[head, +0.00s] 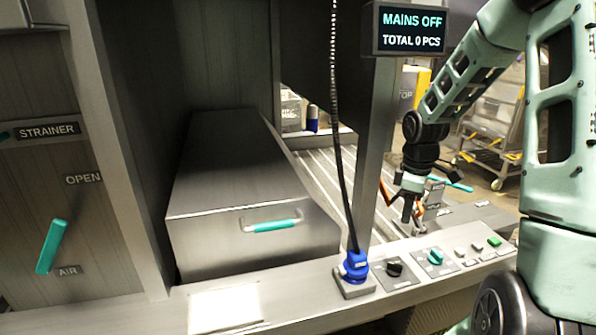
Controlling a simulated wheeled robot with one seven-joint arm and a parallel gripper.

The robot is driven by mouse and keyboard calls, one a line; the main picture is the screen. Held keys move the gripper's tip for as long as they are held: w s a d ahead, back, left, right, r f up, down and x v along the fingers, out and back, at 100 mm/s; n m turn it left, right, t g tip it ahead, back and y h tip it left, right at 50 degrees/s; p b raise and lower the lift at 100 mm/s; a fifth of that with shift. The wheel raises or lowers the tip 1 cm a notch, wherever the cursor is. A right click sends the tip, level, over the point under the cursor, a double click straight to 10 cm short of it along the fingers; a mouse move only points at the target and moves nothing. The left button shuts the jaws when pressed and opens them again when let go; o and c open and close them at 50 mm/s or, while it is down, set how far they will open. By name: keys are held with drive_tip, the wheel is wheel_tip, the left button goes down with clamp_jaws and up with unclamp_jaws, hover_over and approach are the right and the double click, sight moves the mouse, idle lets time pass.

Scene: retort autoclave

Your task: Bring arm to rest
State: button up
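My arm comes in from the right side of the head view and bends down toward the control panel. My gripper (412,214) points downward at its end, just above the back edge of the panel, left of a teal lever (455,184). The fingers are small and dark at this distance, so I cannot tell whether they are open or shut. I see no object clearly held in them.
The panel (312,298) carries a blue plug (355,267) on a hanging cable, a black knob (394,268), a teal knob (436,257) and several buttons. A steel box (240,180) with a teal handle stands left. A display (411,29) reads "MAINS OFF".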

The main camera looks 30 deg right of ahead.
drive_tip(key=a+r+n, duration=0.1)
drive_tip(key=a+r, duration=0.1)
drive_tip(key=a, duration=1)
drive_tip(key=a+r, duration=0.2)
drive_tip(key=a, duration=1)
drive_tip(key=s+a+r, duration=0.2)
drive_tip(key=s+a, duration=1.4)
drive_tip(key=s, duration=0.1)
drive_tip(key=shift+s+a+y, duration=0.2)
drive_tip(key=shift+s+y, duration=0.05)
drive_tip(key=shift+y, duration=0.05)
